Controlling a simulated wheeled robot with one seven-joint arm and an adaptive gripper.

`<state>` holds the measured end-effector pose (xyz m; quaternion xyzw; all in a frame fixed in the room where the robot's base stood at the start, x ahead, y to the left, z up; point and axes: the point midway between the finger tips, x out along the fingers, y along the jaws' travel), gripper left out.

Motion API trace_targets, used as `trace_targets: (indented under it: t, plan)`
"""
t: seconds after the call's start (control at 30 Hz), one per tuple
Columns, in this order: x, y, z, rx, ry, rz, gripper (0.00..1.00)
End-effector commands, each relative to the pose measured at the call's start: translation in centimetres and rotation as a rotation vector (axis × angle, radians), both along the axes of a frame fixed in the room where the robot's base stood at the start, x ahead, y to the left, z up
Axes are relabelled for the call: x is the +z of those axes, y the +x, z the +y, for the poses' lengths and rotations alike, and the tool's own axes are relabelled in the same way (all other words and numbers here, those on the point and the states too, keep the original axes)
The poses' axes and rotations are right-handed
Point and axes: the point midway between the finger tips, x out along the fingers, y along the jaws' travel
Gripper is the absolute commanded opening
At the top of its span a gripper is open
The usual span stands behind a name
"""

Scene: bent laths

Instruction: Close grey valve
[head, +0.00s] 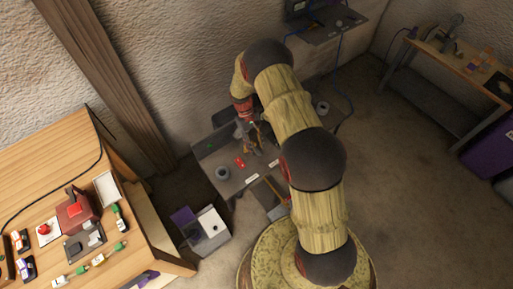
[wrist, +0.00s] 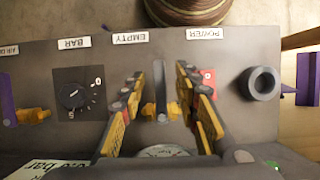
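The grey valve (wrist: 160,92) is on a dark grey panel (wrist: 225,55) in the wrist view, below the upside-down label EMPTY. Its slim grey handle runs up and down the picture, with yellow parts at its base. My gripper (wrist: 160,76) is open, its yellow-and-black fingers on either side of the handle. A gap shows on both sides, so neither finger seems to touch it. In the head view my gripper (head: 254,134) is small over the panel, and the valve cannot be made out clearly there.
A black BAR dial (wrist: 74,94) and a purple-handled valve (wrist: 8,112) lie left. A red switch (wrist: 208,75), partly behind the right finger, and a grey round socket (wrist: 263,83) lie right. A gauge (wrist: 163,152) is below. In the head view a wooden table (head: 50,165) stands left.

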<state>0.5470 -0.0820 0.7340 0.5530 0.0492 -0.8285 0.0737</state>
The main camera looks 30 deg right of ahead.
Motion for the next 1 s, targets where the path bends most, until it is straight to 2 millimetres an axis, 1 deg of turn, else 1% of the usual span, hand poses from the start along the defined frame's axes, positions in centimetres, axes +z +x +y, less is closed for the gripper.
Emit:
trace_targets:
  t: [0.03,0.3,0.4,0.5,0.6,0.7,1.0]
  plan:
    - [0.9,0.5,0.1,0.000,0.000,-0.003,0.32]
    - [6.0,2.6,0.5,0.000,0.000,-0.003,0.32]
    - [7.5,3.1,0.6,0.000,0.001,-0.003,0.32]
    - [8.6,3.6,0.7,0.000,0.000,-0.002,0.32]
    - [9.4,3.9,0.7,0.000,0.000,-0.002,0.32]
    - [9.7,4.0,0.8,0.000,0.000,-0.001,0.32]
    - [9.7,4.0,0.7,0.000,0.000,-0.001,0.32]
